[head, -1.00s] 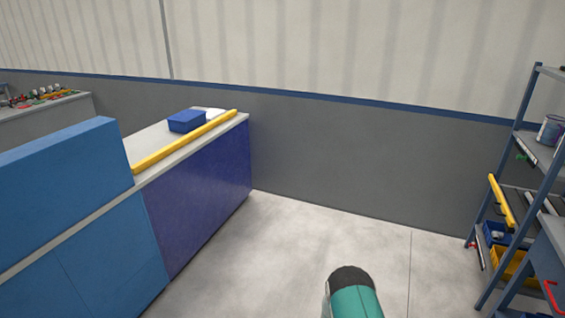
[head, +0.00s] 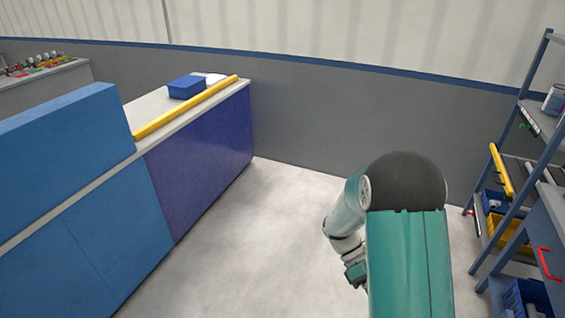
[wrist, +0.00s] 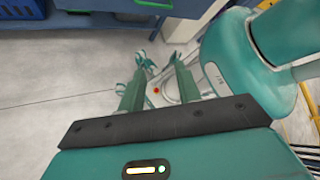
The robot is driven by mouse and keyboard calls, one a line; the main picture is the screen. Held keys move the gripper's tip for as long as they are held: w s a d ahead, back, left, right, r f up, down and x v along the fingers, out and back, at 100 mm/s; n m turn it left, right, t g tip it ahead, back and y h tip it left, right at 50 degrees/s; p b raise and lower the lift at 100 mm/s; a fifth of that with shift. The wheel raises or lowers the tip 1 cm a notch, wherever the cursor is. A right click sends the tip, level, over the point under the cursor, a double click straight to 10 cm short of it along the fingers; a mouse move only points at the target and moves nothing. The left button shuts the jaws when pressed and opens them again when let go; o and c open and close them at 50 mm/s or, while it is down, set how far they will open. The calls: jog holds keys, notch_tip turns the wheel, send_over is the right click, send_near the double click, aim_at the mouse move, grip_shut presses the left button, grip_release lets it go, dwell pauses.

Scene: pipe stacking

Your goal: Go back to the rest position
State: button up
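My gripper (wrist: 158,78) shows in the wrist view with its two green fingers apart and nothing between them. Pale floor and parts of my own body show beyond the fingers. In the head view my teal arm is folded up at the lower right, its dark rounded joint high over the floor. The fingertips cannot be made out clearly there. A long yellow pipe (head: 188,108) lies along the front edge of the white-topped counter (head: 148,108), well away from my arm. Another yellow pipe (head: 501,170) leans on the shelf rack at the right.
A blue box (head: 187,88) sits on the counter behind the pipe. Blue cabinets (head: 75,170) stand at the left. The metal shelf rack (head: 515,150) with bins is at the right, close to my arm. The floor (head: 250,240) between is clear.

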jog(key=s+a+r+m+t+y, duration=0.2)
jog(key=r+m+t, duration=0.3)
jog(key=r, duration=0.3)
jog(key=s+a+r+m+t+y, duration=0.2)
jog(key=s+a+r+m+t, duration=0.1)
jog(key=r, duration=0.6)
jog(key=s+a+r+m+t+y, duration=0.2)
jog(key=s+a+r+m+t, duration=0.1)
jog(key=r+m+t, duration=0.3)
notch_tip(320, 180, up, 2)
jog(key=shift+s+a+r+m+t, duration=0.25)
jog(key=shift+s+m+t, duration=0.15)
jog(key=shift+s+t, duration=0.2)
jog(key=shift+d, duration=0.25)
